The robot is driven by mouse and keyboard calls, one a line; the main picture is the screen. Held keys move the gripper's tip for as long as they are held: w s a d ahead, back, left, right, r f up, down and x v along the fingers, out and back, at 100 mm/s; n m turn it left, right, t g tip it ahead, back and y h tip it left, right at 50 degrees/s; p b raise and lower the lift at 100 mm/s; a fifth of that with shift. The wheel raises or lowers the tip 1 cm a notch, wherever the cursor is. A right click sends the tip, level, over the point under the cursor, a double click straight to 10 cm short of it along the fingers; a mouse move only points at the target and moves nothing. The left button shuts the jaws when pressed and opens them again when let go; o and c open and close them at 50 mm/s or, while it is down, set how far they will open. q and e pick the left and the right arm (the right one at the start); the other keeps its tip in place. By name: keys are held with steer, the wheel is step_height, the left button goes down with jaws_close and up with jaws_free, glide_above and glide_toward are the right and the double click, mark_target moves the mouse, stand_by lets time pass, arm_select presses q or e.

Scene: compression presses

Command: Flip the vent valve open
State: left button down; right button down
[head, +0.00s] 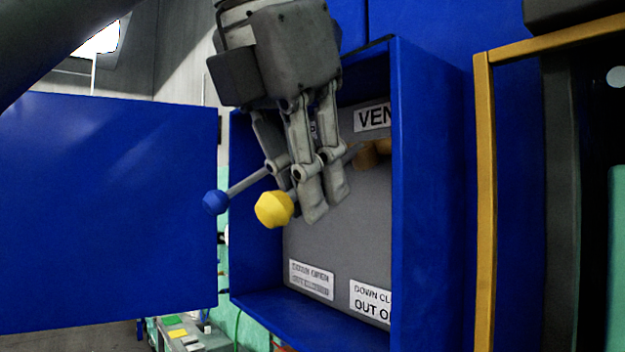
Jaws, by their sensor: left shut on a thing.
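The vent valve (376,153) shows as a brass-coloured fitting beneath a partly hidden "VEN" label (372,118), inside a blue cabinet. A grey rod runs left from it behind my fingers. My left gripper (325,208) comes down from the top in front of the valve. Its fingers are shut on a lever, and they hide the grip itself. A blue ball knob (215,202) on a thin grey rod and a yellow knob (273,209) stick out left of the fingers. I cannot tell which knob belongs to the vent valve. My right gripper is not in view.
The blue cabinet door (105,212) stands open at the left. The cabinet's right wall (425,200) is close to my left gripper. Labels (311,279) sit low on the grey back panel. A yellow frame (485,200) stands at the right.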

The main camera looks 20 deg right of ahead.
arm_select(q)
steer(key=shift+r, duration=0.2)
steer(key=c, duration=1.5)
jaws_free()
steer(key=shift+c, duration=0.2)
steer(key=shift+f, duration=0.1)
steer(key=shift+v, duration=3.7)
